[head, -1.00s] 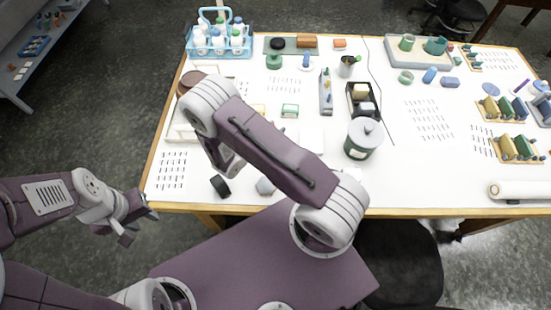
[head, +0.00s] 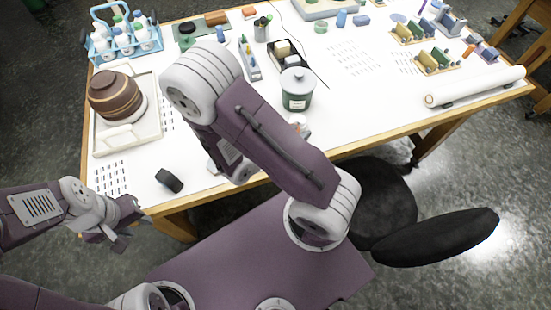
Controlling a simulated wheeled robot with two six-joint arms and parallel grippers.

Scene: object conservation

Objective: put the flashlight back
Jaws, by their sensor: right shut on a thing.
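I cannot make out a flashlight in the head view. My right arm reaches up over the table and folds back down, and its gripper is hidden behind the arm, so whatever it holds does not show. My left gripper (head: 131,224) is off the table, in front of its near left corner. Its dark fingers stand apart with nothing between them. A short black cylinder (head: 168,180) lies near the table's front edge, and I cannot tell what it is.
The white table (head: 350,85) carries a brown banded jar (head: 116,93), a blue bottle rack (head: 122,42), a green lidded canister (head: 297,90), a black tray (head: 289,56) and a long white roll (head: 475,87). A black chair (head: 435,237) stands in front, right of my base.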

